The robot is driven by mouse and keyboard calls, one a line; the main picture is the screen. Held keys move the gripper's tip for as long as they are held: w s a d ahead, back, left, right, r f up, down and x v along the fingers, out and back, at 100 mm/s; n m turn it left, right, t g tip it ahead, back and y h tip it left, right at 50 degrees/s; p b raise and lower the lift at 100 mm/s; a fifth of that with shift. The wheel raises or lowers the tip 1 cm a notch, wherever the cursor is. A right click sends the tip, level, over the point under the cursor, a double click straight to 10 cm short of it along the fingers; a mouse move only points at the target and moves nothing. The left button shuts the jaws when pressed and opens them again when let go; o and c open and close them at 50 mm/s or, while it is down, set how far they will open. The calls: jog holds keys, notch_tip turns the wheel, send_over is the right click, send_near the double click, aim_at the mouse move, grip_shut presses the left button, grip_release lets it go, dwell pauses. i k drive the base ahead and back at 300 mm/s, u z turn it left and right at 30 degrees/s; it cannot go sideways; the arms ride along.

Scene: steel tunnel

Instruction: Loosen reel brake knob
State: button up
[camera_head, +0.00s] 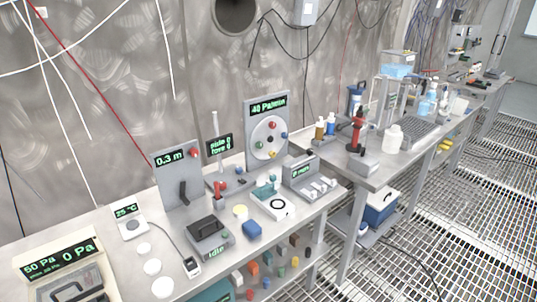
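A grey upright panel (171,181) with a green "0.3 m" readout stands on the near bench, left of centre. A dark crank-like handle (183,193) is on its face. A small red knob (194,153) sits at its upper right edge. No label names a reel brake knob, and I cannot tell for certain which knob it is or whether it is tight. My gripper is not in view.
A second bench with bottles stands right. Open grating floor (440,240) lies in front.

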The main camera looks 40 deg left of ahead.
aim_at(194, 152)
jog(key=u, duration=2.35)
